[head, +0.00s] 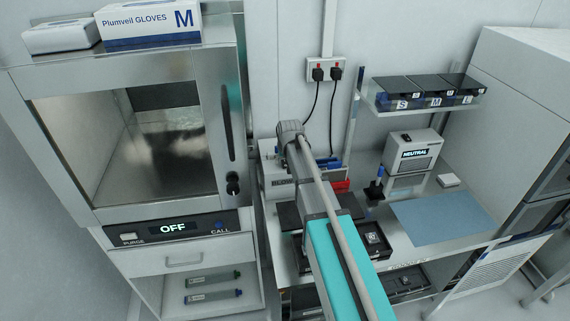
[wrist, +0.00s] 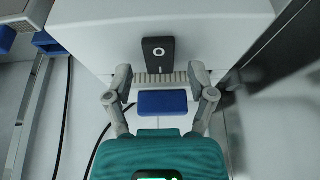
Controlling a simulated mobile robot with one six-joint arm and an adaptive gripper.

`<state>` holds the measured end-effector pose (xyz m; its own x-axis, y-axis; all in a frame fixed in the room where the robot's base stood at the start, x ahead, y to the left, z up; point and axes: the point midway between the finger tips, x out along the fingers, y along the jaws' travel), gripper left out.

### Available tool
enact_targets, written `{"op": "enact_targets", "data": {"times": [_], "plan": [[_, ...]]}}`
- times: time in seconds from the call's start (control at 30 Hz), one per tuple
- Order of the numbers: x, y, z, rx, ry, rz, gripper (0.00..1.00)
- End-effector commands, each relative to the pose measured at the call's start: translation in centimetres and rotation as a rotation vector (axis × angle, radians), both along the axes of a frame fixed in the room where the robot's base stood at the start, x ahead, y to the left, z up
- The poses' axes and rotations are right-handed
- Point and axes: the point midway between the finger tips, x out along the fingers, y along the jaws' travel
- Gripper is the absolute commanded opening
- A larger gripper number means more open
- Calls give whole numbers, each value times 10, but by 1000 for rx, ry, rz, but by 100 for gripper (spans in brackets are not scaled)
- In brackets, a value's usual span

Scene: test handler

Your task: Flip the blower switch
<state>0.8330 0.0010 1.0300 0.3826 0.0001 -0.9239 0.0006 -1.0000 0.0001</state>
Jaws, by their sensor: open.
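The blower (head: 283,190) is a pale box on the bench, its "BLOW..." label partly hidden by my arm. In the wrist view, a pale box (wrist: 220,28) fills the top, with a black rocker switch (wrist: 158,52) marked with a white "O". My gripper (wrist: 160,75) is open, one grey finger on each side, just below the switch in the picture. Contact cannot be told. A blue block (wrist: 162,103) shows between the fingers; I cannot tell whether it is touched. In the head view, my wrist is above the blower and the fingers are hidden.
A glass-fronted cabinet (head: 105,214) with an "OFF" display stands left. On the bench to the right are a box reading "NEUTRAL" (head: 414,155), a blue mat (head: 443,217) and a red item (head: 341,187). A shelf of dark bins (head: 428,105) hangs above. Black cords hang from wall sockets (head: 326,70).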

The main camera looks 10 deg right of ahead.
Motion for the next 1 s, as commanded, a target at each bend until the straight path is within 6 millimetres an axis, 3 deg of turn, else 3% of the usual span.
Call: {"op": "enact_targets", "data": {"times": [0.47,0.83,1.0], "plan": [[2,0,-4,0,0,0,71],[1,1,-4,0,0,1,3],[2,1,-3,0,2,1,0]]}}
